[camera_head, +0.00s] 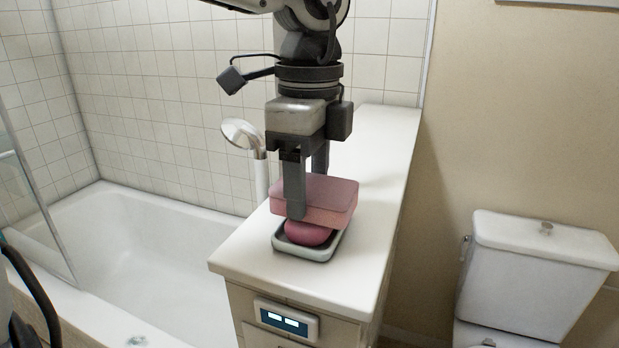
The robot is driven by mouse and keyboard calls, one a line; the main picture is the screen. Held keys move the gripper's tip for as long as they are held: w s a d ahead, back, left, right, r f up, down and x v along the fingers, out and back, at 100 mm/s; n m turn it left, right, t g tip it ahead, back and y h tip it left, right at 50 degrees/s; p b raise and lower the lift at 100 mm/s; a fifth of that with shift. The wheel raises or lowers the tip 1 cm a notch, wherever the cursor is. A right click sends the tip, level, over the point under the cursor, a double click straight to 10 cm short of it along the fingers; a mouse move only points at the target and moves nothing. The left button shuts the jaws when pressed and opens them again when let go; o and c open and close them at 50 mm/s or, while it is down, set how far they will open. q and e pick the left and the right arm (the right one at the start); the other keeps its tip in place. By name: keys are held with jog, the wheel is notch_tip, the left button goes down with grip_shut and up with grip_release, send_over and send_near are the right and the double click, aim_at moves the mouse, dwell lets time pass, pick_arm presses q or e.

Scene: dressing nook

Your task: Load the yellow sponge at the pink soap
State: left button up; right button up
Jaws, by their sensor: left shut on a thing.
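My left gripper (300,200) reaches down from the top and is shut on a pink, sponge-like block (337,197). One finger shows on the block's near side; the other is mostly hidden behind it. The block is held roughly level, directly over a rounded pink soap (308,234), covering the soap's upper part. I cannot tell whether block and soap touch. The soap lies in a pale dish with a dark rim (303,254) on the white counter. No yellow sponge shows; the held block looks pink. My right gripper is not in view.
The long white counter (375,165) has free room behind and right of the dish. A shower head (241,133) stands at its left, beside the white bathtub (150,235). A small panel (286,319) is on the counter's front. A toilet (530,270) stands at the right.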

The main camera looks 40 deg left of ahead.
aim_at(309, 184)
pick_arm(q)
jog(key=shift+r+p, duration=1.35)
jog(key=shift+r, duration=2)
